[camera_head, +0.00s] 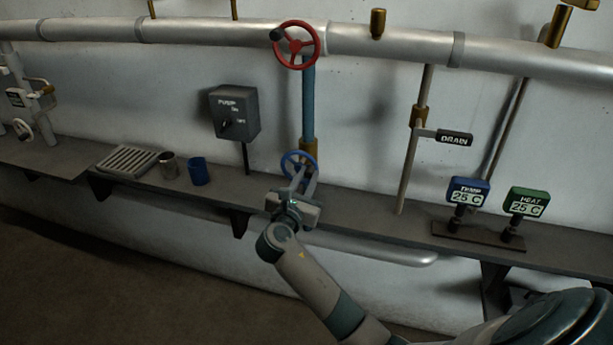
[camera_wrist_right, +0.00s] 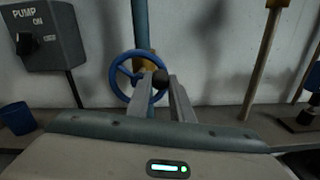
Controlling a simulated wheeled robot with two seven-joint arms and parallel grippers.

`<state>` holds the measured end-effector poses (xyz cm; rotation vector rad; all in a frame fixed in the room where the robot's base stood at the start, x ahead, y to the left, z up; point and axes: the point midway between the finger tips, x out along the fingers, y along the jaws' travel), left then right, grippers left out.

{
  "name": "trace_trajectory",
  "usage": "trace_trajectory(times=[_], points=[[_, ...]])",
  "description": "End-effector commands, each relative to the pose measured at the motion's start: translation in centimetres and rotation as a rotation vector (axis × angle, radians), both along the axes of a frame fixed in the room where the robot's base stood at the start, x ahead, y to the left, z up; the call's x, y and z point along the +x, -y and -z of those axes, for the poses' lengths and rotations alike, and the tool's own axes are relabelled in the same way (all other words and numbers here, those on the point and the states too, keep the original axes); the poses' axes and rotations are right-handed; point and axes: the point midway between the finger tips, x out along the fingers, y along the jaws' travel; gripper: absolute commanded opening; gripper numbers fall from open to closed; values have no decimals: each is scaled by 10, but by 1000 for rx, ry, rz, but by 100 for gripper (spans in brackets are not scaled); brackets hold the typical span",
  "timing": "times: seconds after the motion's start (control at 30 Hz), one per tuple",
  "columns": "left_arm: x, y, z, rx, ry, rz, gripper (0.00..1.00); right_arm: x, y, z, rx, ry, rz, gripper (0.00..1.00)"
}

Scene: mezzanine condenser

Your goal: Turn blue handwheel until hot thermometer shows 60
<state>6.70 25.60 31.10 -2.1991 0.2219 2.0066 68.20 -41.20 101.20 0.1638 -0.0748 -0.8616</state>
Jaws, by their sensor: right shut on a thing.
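The blue handwheel (camera_head: 299,163) sits low on a vertical blue pipe in the middle of the head view. It also shows in the right wrist view (camera_wrist_right: 122,76). My right gripper (camera_head: 303,180) reaches it from the front. In the right wrist view its fingers (camera_wrist_right: 161,82) are shut on the wheel's dark knob (camera_wrist_right: 161,76) at the right of the rim. Two thermometers stand at the right: a blue one labelled TEMP (camera_head: 467,192) reading 25 C, and a green one labelled HEAT (camera_head: 526,202) reading 25 C. My left gripper is not in view.
A red handwheel (camera_head: 296,45) is above on the big pipe. A grey PUMP switch box (camera_head: 235,112) is on the wall at left. A DRAIN lever (camera_head: 454,138) juts out at right. A metal cup (camera_head: 168,165), blue cup (camera_head: 198,171) and grate (camera_head: 128,160) stand on the shelf (camera_head: 360,205).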

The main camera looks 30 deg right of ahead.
Motion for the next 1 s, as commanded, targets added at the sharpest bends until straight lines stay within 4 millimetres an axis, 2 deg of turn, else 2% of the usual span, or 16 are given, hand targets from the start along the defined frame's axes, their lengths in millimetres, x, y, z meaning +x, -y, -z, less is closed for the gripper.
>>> trace_trajectory(times=[0.4,0.43,0.5,1.0], points=[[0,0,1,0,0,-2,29,-1,0,3,49,58,0,0],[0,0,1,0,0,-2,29,-1,0,3,49,58,0,23],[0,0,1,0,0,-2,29,-1,0,3,48,58,0,39],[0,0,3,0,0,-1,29,-5,-5,4,49,57,-1,39]])
